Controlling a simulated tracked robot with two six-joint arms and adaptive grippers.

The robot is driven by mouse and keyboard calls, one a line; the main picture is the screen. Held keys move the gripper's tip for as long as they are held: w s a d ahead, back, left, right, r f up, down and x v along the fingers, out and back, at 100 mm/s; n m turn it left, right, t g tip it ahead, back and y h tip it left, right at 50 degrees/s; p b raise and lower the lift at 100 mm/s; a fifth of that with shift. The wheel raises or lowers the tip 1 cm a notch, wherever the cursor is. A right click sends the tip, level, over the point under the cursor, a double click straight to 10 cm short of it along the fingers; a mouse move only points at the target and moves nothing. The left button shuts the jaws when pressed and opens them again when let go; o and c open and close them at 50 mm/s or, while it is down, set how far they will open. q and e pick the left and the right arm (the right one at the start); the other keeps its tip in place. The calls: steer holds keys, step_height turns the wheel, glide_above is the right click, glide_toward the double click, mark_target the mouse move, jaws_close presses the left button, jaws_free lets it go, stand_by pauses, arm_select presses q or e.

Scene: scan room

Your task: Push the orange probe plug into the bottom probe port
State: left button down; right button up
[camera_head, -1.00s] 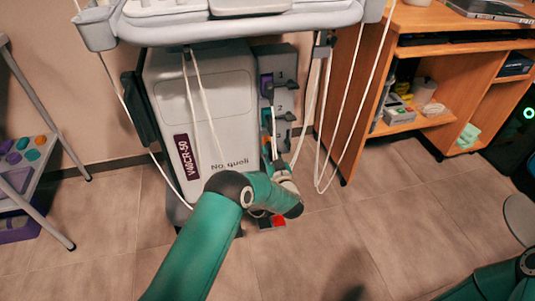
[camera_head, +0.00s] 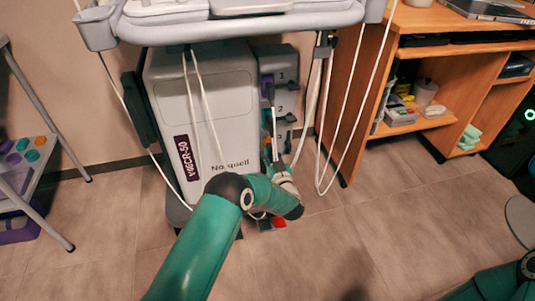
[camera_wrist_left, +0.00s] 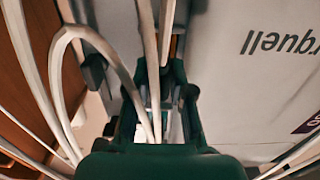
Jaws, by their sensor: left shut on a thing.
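The grey machine (camera_head: 222,110) stands under the cart, with a numbered port panel (camera_head: 288,62) on its right side. Dark plugs sit at the upper numbered rows, beside purple and teal markings. The bottom port is not clear behind cables and my arm. My left gripper (camera_head: 278,170) is low in front of the panel, mostly hidden by its own wrist. In the left wrist view its two dark green fingers (camera_wrist_left: 162,100) are close around something narrow among pale cables. I cannot make out the orange plug's colour or whether it touches the port. My right gripper is not in view.
Pale cables (camera_head: 345,120) hang in loops right of the panel. A wooden shelf unit (camera_head: 350,90) stands to the right. A small trolley (camera_head: 25,165) with coloured pieces is at left. A red item (camera_head: 279,223) is near the machine's base. The floor in front is clear.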

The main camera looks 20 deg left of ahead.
arm_select(q)
steer(key=c, duration=1)
jaws_free()
steer(key=shift+o, duration=0.2)
steer(key=shift+a, duration=0.1)
steer(key=shift+o, duration=0.4)
steer(key=shift+w, duration=0.1)
steer(key=shift+p+v, duration=0.7)
steer(key=shift+v, duration=1)
steer(key=shift+p+v, duration=0.45)
steer(key=shift+v, duration=0.55)
steer(key=shift+p+v, duration=0.75)
steer(key=shift+v, duration=1.6)
